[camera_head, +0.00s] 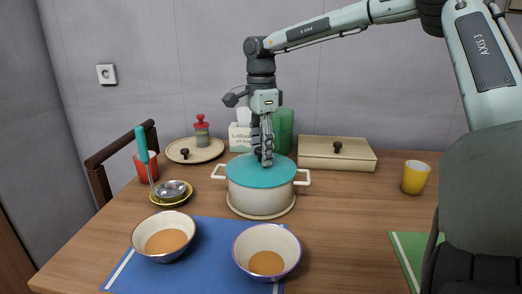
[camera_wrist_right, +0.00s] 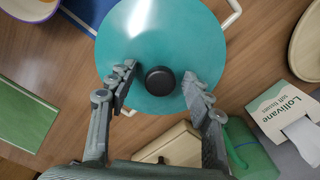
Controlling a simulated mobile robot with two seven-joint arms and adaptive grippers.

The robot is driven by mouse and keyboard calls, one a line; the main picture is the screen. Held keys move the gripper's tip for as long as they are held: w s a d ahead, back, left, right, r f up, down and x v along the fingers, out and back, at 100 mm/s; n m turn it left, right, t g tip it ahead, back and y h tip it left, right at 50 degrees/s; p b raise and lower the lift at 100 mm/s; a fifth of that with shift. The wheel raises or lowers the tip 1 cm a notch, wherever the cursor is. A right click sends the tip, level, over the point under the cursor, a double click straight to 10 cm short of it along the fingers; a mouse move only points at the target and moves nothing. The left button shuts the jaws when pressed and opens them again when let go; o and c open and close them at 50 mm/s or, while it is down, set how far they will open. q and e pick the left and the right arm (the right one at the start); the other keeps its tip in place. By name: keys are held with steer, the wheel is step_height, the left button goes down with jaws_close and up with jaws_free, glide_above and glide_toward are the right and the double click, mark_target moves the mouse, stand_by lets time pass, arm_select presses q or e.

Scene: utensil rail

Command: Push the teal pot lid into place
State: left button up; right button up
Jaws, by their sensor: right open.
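The teal pot lid (camera_head: 245,172) lies on top of the cream pot (camera_head: 260,201), which stands on a round pale base on the table. I cannot tell if the lid is fully seated. In the right wrist view the lid (camera_wrist_right: 165,30) fills the upper middle, with its dark round knob (camera_wrist_right: 160,80) between my fingers. My right gripper (camera_head: 265,160) is open and points straight down at the lid's middle, hiding the knob in the head view. In the right wrist view its two fingers (camera_wrist_right: 160,72) stand apart on either side of the knob. My left gripper is not in view.
Two bowls (camera_head: 267,239) stand in front on a blue mat (camera_head: 205,230). A ladle (camera_head: 170,190) on a yellow dish is at left. A wooden box (camera_head: 320,160), green canister (camera_head: 284,125) and tissue box (camera_head: 240,138) stand behind. A yellow cup (camera_head: 414,178) is at right.

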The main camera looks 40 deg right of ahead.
step_height(320, 180, up, 12)
stand_by(0.4)
steer(key=shift+f, duration=0.15)
